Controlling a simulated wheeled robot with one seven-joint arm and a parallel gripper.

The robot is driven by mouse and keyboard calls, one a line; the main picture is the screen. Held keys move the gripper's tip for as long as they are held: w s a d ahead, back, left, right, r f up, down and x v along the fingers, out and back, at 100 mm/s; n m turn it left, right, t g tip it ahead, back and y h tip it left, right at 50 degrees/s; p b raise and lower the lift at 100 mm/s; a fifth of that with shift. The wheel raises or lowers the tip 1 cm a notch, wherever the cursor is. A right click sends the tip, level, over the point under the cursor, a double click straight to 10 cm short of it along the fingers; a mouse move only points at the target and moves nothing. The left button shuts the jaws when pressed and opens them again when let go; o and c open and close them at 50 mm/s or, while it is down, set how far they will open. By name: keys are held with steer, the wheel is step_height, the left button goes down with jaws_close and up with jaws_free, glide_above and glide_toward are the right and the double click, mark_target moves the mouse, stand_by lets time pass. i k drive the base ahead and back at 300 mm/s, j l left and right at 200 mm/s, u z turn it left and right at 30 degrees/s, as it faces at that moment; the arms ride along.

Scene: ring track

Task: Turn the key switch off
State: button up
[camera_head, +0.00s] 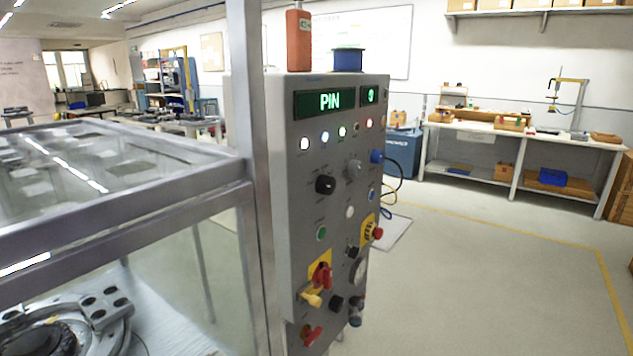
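A grey control panel (335,130) stands upright at the centre of the head view, seen at an angle. Its green display reads "PIN". A black rotary knob (325,184) and a grey knob (353,169) sit at mid-height. Lower down are a red handle (321,275) on a yellow plate, a yellow lever (311,298) and another red handle (312,335). I cannot tell which control is the key switch, or its position, as the parts and labels are too small. My gripper is not in view.
A metal-framed clear enclosure (120,215) fills the left, its post (253,150) close beside the panel. A dark round mechanism (50,335) shows at bottom left. A white workbench (520,135) stands at the back right. The floor (480,280) right of the panel is mostly clear.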

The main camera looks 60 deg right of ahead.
mark_target(352, 252)
steer(key=l+z, duration=0.75)
steer(key=i+l+z, duration=0.1)
steer(key=l+z, duration=0.15)
steer(key=z, duration=0.15)
